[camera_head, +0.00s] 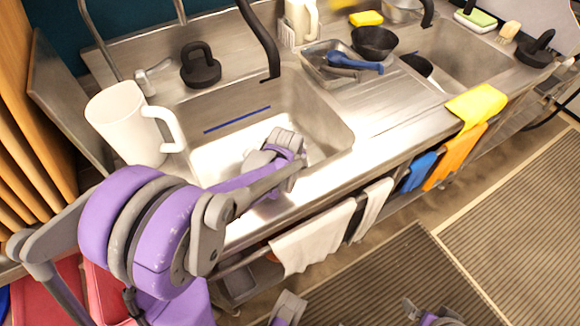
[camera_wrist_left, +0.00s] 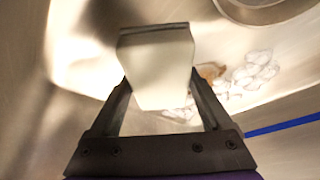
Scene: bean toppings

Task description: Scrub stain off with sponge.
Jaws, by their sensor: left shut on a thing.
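My left arm reaches into the left sink basin (camera_head: 228,122). In the left wrist view my left gripper (camera_wrist_left: 156,88) is shut on a pale sponge (camera_wrist_left: 160,68), held between its two dark fingers over the basin floor. In the head view my wrist hides the sponge. A brown stain (camera_wrist_left: 209,72) shows on the metal just right of the sponge, partly covered by it. I cannot tell whether the sponge touches the floor. Part of my right arm's end (camera_head: 436,314) shows at the bottom edge; its fingers are unclear.
Whitish clear patches (camera_wrist_left: 252,76) lie beside the stain. A black faucet (camera_head: 262,40) hangs over the basin. A large white mug (camera_head: 122,120) stands on the left rim. A dish tray (camera_head: 330,68), black bowl (camera_head: 374,42) and yellow cloth (camera_head: 476,103) are to the right.

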